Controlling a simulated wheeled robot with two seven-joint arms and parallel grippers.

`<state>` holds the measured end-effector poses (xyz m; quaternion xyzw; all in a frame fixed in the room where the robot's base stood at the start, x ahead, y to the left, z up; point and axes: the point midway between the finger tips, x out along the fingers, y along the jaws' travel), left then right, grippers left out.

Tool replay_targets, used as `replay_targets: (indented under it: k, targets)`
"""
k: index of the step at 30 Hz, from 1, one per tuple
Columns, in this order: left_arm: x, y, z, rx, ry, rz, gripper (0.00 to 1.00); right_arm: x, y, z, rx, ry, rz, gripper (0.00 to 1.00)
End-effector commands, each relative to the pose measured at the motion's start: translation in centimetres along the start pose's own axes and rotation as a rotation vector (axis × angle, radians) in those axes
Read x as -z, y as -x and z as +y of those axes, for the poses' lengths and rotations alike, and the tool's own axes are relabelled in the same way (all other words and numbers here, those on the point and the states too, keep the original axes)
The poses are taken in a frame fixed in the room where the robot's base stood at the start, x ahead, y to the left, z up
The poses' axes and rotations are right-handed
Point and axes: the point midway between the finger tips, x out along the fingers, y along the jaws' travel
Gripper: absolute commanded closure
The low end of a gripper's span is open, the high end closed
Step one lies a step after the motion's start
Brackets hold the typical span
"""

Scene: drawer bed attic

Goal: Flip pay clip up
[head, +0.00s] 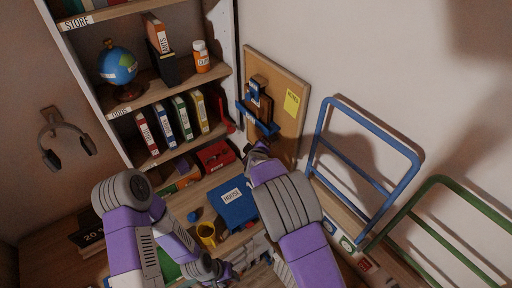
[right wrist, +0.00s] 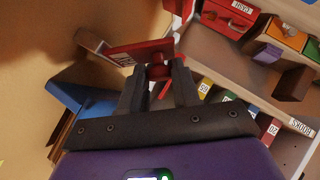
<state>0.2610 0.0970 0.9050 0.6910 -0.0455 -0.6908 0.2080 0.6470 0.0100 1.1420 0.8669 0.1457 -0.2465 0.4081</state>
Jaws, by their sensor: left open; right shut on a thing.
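The cork board (head: 292,130) hangs on the wall in the head view, with a blue clip (head: 243,106) on it. In the right wrist view a red clip part (right wrist: 143,47) with a small white label juts out beyond my fingers; I cannot read the label. My right gripper (right wrist: 160,80) is shut on a red knob-like piece joined to or just beside that part. In the head view the right gripper (head: 258,150) is at the board's lower edge, mostly hidden by its own wrist. My left gripper (head: 224,272) is open, low over the desk, away from the board.
Left of the board stands a shelf (head: 118,99) with binders and a globe (head: 117,63). A blue HOUSE box (head: 233,202) and a yellow mug (head: 207,234) are on the desk. A blue frame (head: 367,130) and a green frame (head: 450,240) stand at the right.

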Motion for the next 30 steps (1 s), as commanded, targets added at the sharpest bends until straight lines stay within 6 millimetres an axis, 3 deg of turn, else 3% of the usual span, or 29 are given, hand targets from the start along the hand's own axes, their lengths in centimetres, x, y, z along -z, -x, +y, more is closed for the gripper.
replay_targets:
  k: [15,30]
  targets:
    - [0.0,-1.0,-0.4,0.000,0.000,0.000,0.57,1.0,1.0,2.0,0.285,-0.292,0.002,0.99]
    - [0.1,-1.6,-0.6,0.000,0.000,0.000,0.57,1.3,1.3,2.6,0.374,-0.375,0.000,0.99]
